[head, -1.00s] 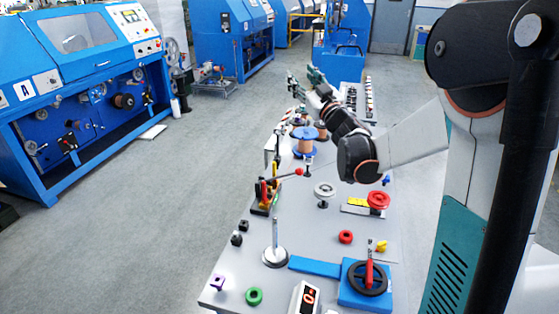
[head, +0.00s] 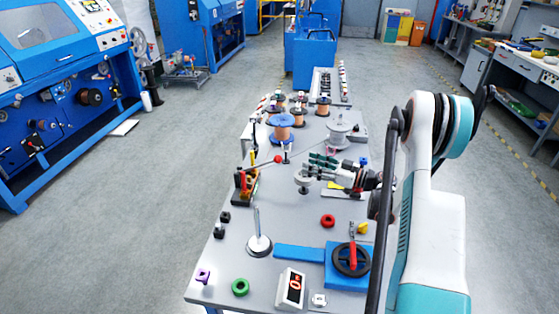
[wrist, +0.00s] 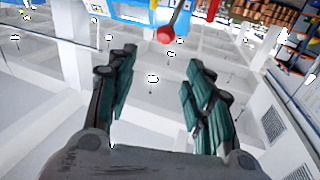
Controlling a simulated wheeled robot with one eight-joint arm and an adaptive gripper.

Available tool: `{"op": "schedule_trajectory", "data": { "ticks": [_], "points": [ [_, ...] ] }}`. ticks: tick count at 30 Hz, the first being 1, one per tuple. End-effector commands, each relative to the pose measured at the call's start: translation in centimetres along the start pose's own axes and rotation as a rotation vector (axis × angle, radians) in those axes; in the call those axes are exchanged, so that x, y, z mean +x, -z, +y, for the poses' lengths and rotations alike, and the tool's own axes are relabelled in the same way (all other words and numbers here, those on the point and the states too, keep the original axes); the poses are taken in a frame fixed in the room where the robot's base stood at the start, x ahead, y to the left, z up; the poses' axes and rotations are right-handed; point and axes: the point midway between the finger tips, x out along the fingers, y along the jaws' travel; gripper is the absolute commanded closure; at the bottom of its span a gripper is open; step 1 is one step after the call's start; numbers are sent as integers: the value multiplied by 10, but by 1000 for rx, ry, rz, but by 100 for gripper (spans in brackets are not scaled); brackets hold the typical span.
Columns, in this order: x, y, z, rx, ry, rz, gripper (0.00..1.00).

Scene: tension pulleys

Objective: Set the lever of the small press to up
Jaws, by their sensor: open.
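The small press (head: 243,187) stands at the left edge of the table, with a dark body and yellow and red parts. Its lever ends in a red ball knob (head: 278,159) and reaches out to the right, tilted slightly upward. My gripper (head: 312,165) is to the right of the knob, pointing left toward it, open and empty. In the wrist view the red knob (wrist: 167,35) and its grey rod show beyond the two green-padded fingers (wrist: 160,88), apart from them and near the top of the picture.
A spool with a blue flange (head: 282,121) stands behind the lever. A grey pulley (head: 303,181) stands below my gripper.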

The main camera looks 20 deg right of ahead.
Motion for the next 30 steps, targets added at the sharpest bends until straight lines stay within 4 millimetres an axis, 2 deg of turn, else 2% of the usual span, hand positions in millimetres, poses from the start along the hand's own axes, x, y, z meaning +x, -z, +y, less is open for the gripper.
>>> {"op": "schedule_trajectory", "data": {
  "ticks": [3, 8, 24, 30],
  "points": [
    [-8, -16, -2, 23, 16, -20, 53],
    [0, -19, -4, 28, 22, -25, 53],
    [99, -22, -6, 26, 22, -23, 53],
    [122, -21, -6, 26, 19, -23, 53]
  ]
}}
